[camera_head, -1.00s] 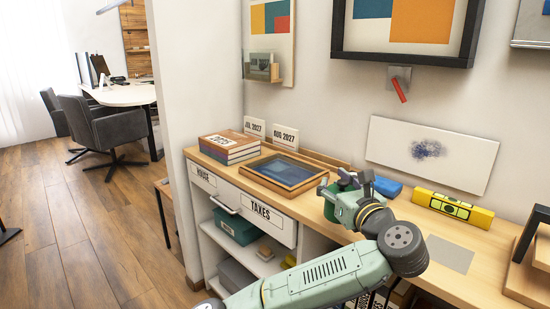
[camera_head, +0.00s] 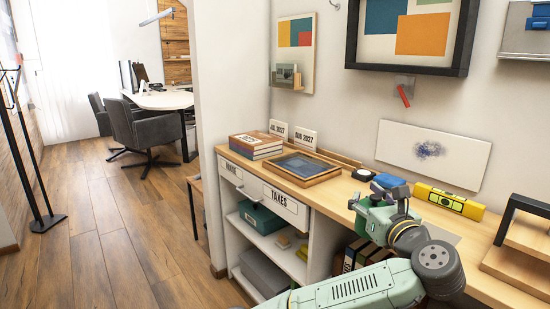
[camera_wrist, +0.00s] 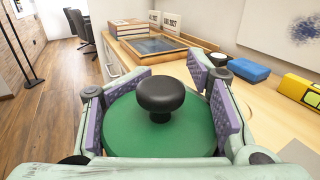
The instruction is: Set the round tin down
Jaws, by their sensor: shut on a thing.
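The round tin (camera_wrist: 160,135) has a green lid with a black knob (camera_wrist: 160,93) and lies between the purple-padded fingers in the wrist view. My gripper (camera_wrist: 155,108) is shut on its sides. In the head view my gripper (camera_head: 378,208) is over the front part of the wooden desk (camera_head: 328,198). There the tin is mostly hidden by my gripper. I cannot tell whether its base touches the desk.
A framed tray (camera_head: 299,168) and stacked books (camera_head: 256,145) are left of my gripper. A blue block (camera_head: 388,181) and yellow level (camera_head: 449,200) are behind and right. A wooden stand (camera_head: 522,262) is at far right. Bare desk shows between tray and gripper.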

